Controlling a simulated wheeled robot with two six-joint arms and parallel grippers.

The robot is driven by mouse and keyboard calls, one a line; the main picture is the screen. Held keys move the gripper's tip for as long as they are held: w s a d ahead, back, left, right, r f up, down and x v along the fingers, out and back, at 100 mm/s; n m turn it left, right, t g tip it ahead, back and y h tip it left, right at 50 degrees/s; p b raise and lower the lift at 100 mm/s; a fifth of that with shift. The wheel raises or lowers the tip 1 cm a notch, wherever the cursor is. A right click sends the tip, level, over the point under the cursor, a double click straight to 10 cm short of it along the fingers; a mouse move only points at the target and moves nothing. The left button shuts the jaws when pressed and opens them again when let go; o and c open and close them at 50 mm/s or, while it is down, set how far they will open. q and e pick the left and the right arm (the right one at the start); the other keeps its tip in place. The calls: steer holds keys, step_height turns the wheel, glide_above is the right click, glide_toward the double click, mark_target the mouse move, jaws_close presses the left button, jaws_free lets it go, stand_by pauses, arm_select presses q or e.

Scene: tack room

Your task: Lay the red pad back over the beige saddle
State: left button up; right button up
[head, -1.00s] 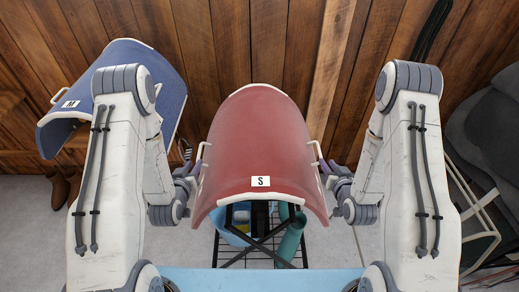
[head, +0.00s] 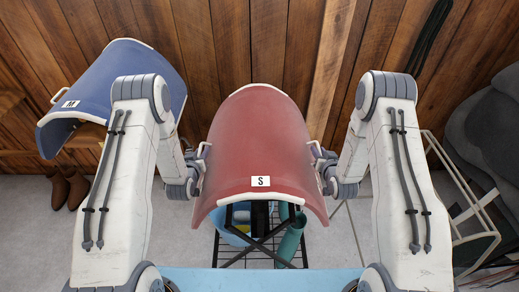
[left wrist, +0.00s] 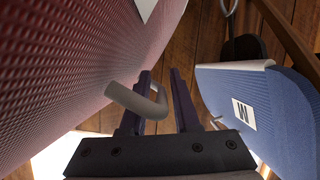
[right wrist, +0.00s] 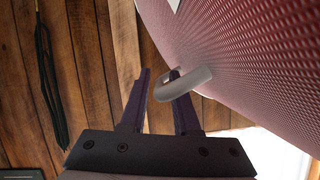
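The red pad (head: 258,135), with pale edging and a white "S" label, arches over a dark crossed-leg stand (head: 262,243) in the head view. It has a pale loop handle on each side. My left gripper (left wrist: 160,78) is open at the left handle (left wrist: 135,100), whose bent end lies between the fingers. My right gripper (right wrist: 160,76) is open at the right handle (right wrist: 185,82), which reaches across between its fingers. Neither gripper visibly clamps its handle. No beige saddle is clearly seen; whatever lies under the red pad is hidden.
A blue pad (head: 120,78) with an "M" label sits at the left, with brown boots (head: 70,187) below. Blue and green items sit in a wire basket under the red pad. A folding frame (head: 480,205) and dark grey padding (head: 490,130) stand at right. A plank wall is behind.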

arm_select(q)
jaws_close()
arm_select(e)
jaws_close()
arm_select(q)
steer(key=shift+r, duration=0.1)
arm_select(e)
steer(key=shift+r, duration=0.1)
stand_by(0.8)
